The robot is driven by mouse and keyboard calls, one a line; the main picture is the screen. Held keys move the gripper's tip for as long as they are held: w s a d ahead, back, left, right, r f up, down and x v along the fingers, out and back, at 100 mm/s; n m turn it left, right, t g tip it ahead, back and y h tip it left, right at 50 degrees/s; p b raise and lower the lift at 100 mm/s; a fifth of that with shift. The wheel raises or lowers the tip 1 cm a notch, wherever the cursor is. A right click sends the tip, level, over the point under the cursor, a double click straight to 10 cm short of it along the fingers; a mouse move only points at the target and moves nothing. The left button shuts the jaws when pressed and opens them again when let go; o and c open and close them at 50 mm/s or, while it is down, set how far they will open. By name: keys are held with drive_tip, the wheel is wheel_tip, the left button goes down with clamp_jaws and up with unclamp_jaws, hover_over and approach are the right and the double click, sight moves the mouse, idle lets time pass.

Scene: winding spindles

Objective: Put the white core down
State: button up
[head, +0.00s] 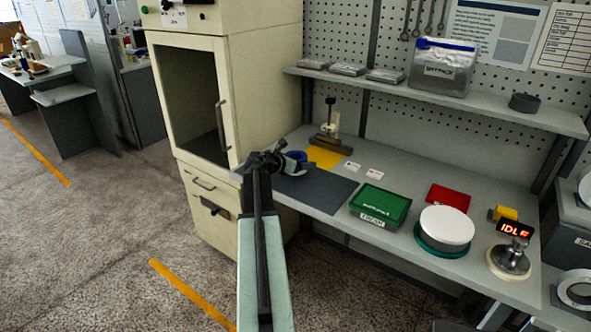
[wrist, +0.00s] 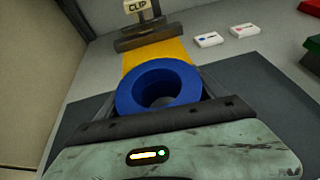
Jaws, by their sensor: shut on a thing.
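My gripper (head: 284,163) is shut on a blue ring-shaped core (wrist: 158,87), with one finger on each side of it. The ring also shows in the head view (head: 297,156), partly hidden by my gripper. Its hole faces up toward the wrist camera. It is over the back left part of the dark mat (head: 318,190), near the yellow mat (head: 323,157). I cannot tell whether it touches the surface. The held core looks blue, not white. A white ring (head: 577,287) lies at the far right edge of the head view.
A clip stand (wrist: 142,30) stands behind the yellow mat. Two small labelled cards (head: 362,170) lie to its right. A green bin (head: 380,205), a white disc (head: 447,225) on a green base and an IDLE display (head: 515,228) stand further right. A cream cabinet (head: 225,90) stands left.

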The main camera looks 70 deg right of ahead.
drive_tip(key=f+b, duration=0.3)
drive_tip(key=f, duration=0.1)
drive_tip(key=shift+s+b, duration=0.2)
drive_tip(key=shift+b, duration=0.2)
drive_tip(key=shift+w+a+r, duration=0.1)
drive_tip(key=shift+w+r, duration=0.15)
drive_tip(key=shift+w, duration=0.05)
drive_tip(key=shift+f, duration=0.15)
drive_tip(key=o, duration=1.5)
drive_tip(key=shift+r+p, duration=0.25)
drive_tip(key=shift+p, duration=0.1)
drive_tip(key=p+v, duration=0.4)
drive_tip(key=v, duration=0.8)
drive_tip(key=shift+f, duration=0.1)
